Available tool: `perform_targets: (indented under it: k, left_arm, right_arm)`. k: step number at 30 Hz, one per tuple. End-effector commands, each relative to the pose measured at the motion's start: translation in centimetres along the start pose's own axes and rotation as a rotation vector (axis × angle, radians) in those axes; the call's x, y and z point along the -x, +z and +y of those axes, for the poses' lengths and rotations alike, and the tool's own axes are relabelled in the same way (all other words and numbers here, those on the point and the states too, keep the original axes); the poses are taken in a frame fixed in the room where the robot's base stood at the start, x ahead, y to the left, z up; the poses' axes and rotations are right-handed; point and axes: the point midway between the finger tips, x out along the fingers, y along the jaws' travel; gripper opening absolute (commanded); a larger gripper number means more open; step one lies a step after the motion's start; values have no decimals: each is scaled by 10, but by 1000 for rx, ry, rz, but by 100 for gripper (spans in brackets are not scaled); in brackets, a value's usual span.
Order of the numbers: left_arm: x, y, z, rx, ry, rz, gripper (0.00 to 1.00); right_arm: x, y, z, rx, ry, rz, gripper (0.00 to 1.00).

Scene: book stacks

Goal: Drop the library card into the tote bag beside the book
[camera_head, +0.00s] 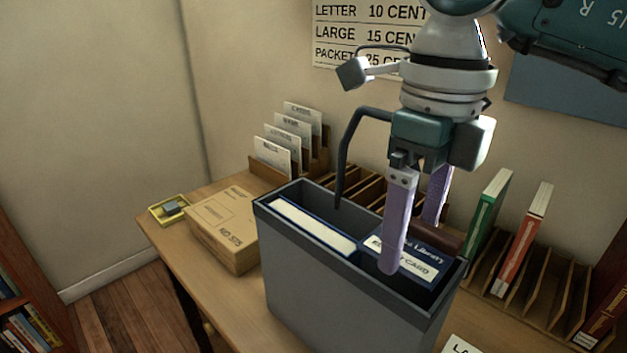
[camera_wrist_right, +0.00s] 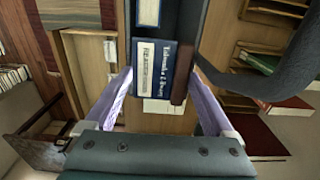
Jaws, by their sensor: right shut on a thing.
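The grey tote bag (camera_head: 345,300) stands open on the table, its dark handle (camera_head: 346,150) arching up at the back. The book (camera_head: 312,230), pale pages in a blue cover, stands in its left part. The blue and white library card (camera_head: 412,262) is at the mouth of the right part, beside the book. My right gripper (camera_head: 415,235) points down there, its two lilac fingers on either side of the card and shut on it. The card also shows between the fingers in the right wrist view (camera_wrist_right: 152,68). How deep it sits is unclear. My left gripper is out of view.
A dark brown item (camera_head: 438,238) lies close by the card at the bag's right side. A cardboard box (camera_head: 225,228) and a yellow tray (camera_head: 168,208) are to the left. Card dividers (camera_head: 285,145) stand behind. A green book (camera_head: 488,215) and a red book (camera_head: 525,240) stand at right.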

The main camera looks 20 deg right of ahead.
Motion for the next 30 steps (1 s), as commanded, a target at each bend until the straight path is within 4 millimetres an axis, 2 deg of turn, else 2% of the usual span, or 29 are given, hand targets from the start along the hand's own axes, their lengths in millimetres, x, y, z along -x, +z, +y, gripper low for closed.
perform_targets:
  k: [7,8,11,20,23,30]
  left_arm:
    - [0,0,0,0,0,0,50]
    - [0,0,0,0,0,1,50]
    - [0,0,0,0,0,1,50]
    - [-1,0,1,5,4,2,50]
    - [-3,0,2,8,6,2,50]
    - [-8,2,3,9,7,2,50]
  right_arm:
    - [0,0,0,0,0,0,37]
    - [0,0,0,0,0,0,89]
    - [0,0,0,0,0,0,100]
    - [4,0,0,1,0,-1,100]
    - [17,1,0,1,-2,-5,100]
    - [66,2,0,1,-2,-6,100]
